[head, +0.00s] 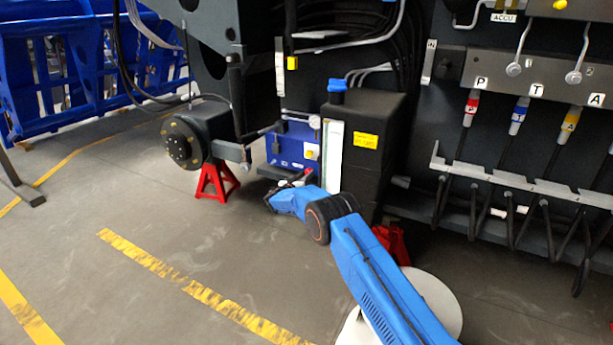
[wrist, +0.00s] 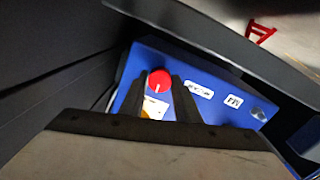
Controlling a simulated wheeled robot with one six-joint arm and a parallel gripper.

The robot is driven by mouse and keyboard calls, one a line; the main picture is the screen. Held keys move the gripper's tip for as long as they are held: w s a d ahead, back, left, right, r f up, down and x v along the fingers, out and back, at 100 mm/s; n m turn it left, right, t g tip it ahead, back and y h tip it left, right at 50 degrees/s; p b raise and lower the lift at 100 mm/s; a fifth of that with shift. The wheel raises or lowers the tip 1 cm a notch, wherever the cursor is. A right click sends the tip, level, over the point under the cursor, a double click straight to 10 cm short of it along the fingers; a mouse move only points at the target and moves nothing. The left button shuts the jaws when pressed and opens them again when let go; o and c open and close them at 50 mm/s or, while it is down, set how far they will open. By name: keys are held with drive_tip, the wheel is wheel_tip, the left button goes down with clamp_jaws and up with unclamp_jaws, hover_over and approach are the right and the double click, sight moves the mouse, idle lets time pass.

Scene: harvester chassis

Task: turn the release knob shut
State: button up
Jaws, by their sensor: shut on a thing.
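The release knob (wrist: 159,81) is round and red with a pale line on its face. It sits on a blue box (wrist: 212,76) in the wrist view. My gripper (wrist: 160,84) has its two dark fingers on either side of the knob and is shut on it. In the head view the blue box (head: 290,147) stands low beside the black tank. There my gripper (head: 290,181) is at the lower front of the box. The knob is too small to make out clearly in that view.
A black tank (head: 366,160) with a blue cap stands just right of the blue box. A red jack stand (head: 216,182) holds up the axle hub (head: 184,143) to the left. Hoses hang at the right. The floor (head: 200,250) at front left is clear.

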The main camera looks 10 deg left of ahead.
drive_tip(key=shift+f+m, duration=0.25)
drive_tip(key=shift+m, duration=0.25)
drive_tip(key=o, duration=1)
drive_tip(key=shift+o, duration=0.2)
drive_tip(key=shift+r, duration=0.15)
drive_tip(key=v, duration=1.7)
drive_tip(key=shift+s, duration=0.3)
